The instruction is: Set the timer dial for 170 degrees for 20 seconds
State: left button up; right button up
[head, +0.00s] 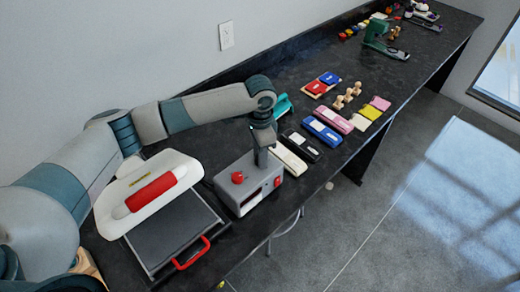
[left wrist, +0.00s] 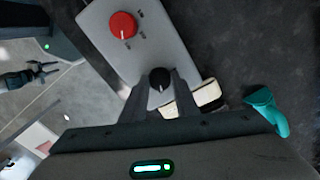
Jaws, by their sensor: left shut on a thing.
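A grey control box (head: 229,196) stands on the dark counter in the head view. It has a red dial (head: 237,177) on top, a dark display and a red button on its front. In the left wrist view the red dial (left wrist: 122,25) has a white pointer line and small marks around it. A black dial (left wrist: 159,78) sits nearer to me on the same box. My left gripper (left wrist: 160,90) is shut on the black dial from above. In the head view my left gripper (head: 262,155) hides that dial.
A white heat press with a red handle bar (head: 151,191) and a tray with a red pull (head: 190,254) stands left of the box. Several staplers, including a blue one (head: 322,131), lie to its right. A teal object (head: 283,106) lies behind. The counter's front edge is close.

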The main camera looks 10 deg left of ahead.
pick_arm(q)
jog(key=m+p, duration=0.1)
jog(key=m, duration=0.1)
jog(key=shift+r+m, duration=0.15)
jog(key=shift+m, duration=0.25)
jog(key=m+p, duration=0.1)
jog(key=m, duration=0.2)
jog(key=shift+m, duration=0.3)
jog(key=m, duration=0.3)
jog(key=shift+m+p, duration=0.3)
jog(key=shift+p, duration=0.05)
jog(key=shift+m, duration=1.5)
jog(key=o, duration=1.1)
jog(key=shift+c, duration=0.2)
